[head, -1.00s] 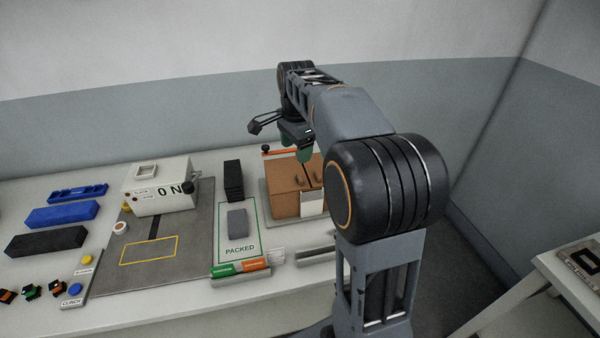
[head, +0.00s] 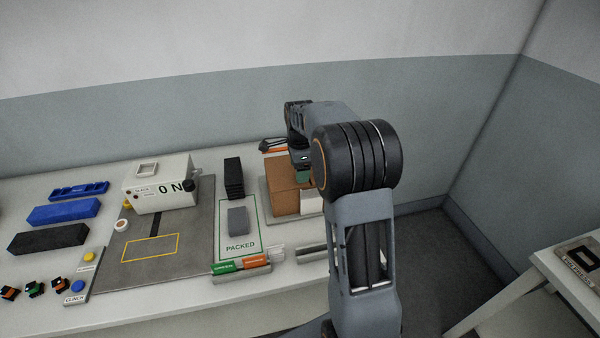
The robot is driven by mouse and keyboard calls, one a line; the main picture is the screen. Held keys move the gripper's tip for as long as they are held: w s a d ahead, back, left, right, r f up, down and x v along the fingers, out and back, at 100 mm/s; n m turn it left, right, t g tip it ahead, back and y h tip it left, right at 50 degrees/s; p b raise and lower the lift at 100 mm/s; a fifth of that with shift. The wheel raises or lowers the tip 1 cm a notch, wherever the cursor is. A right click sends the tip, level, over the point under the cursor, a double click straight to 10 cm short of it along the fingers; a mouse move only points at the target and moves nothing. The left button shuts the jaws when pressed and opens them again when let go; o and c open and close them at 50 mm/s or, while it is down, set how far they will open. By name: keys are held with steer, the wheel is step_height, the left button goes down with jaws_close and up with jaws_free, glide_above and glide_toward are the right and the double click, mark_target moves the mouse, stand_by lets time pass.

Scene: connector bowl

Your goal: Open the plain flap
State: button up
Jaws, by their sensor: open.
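A brown carton (head: 284,197) stands at the right end of the table, with a white label (head: 311,203) on its front. Its right part and much of its top are hidden behind my arm, so I cannot tell how the plain flap lies. My gripper (head: 303,177), with green fingers, points down at the carton's top. The jaws are open. Whether the fingers touch a flap cannot be made out.
A green-framed PACKED area (head: 238,247) with a grey block (head: 238,220) and a black stack (head: 233,178) lies left of the carton. A white machine (head: 158,184) stands further left. Green and orange pieces (head: 242,265) sit at the front edge.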

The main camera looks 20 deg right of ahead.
steer(key=shift+f, duration=1.05)
